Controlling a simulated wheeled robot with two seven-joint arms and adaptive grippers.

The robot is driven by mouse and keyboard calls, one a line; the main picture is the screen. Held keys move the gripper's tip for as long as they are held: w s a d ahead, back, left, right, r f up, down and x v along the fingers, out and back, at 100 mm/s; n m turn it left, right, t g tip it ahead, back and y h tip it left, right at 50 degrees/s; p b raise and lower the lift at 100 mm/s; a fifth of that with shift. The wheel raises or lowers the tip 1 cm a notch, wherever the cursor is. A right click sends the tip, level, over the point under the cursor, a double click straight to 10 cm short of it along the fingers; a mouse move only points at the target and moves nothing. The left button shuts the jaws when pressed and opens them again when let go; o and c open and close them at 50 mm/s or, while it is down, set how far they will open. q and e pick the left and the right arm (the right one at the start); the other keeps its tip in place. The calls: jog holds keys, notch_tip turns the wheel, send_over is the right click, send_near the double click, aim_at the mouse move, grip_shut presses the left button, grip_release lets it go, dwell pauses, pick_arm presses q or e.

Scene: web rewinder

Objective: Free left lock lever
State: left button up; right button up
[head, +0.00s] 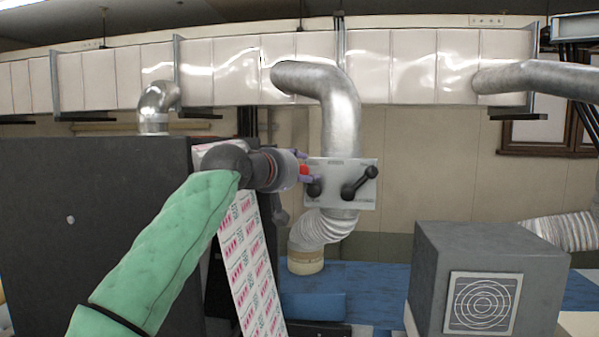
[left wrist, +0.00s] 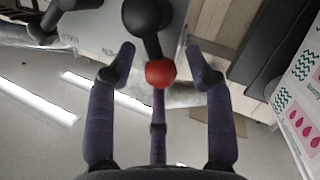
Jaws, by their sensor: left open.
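The left lock lever has a black hub (head: 315,188) and a red ball knob (head: 303,169) on a pale panel (head: 340,198). In the left wrist view its black arm and hub (left wrist: 148,18) end in the red knob (left wrist: 160,73). My left gripper (head: 305,175) is at the left edge of the panel, in front of the lever. In the left wrist view my left gripper (left wrist: 161,66) is open, with fingers on both sides of the red knob and gaps beside it. A second, all-black lever (head: 359,183) is on the panel's right. My right gripper is not in view.
A dark cabinet (head: 80,220) stands at left, and a printed web (head: 250,265) hangs below my left wrist. A metal duct (head: 340,110) passes behind the panel. A grey box (head: 490,265) stands at lower right.

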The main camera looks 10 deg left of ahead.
pick_arm(q)
jog(key=shift+s, duration=0.1)
jog(key=v, duration=1.2)
jog(key=shift+f, duration=0.1)
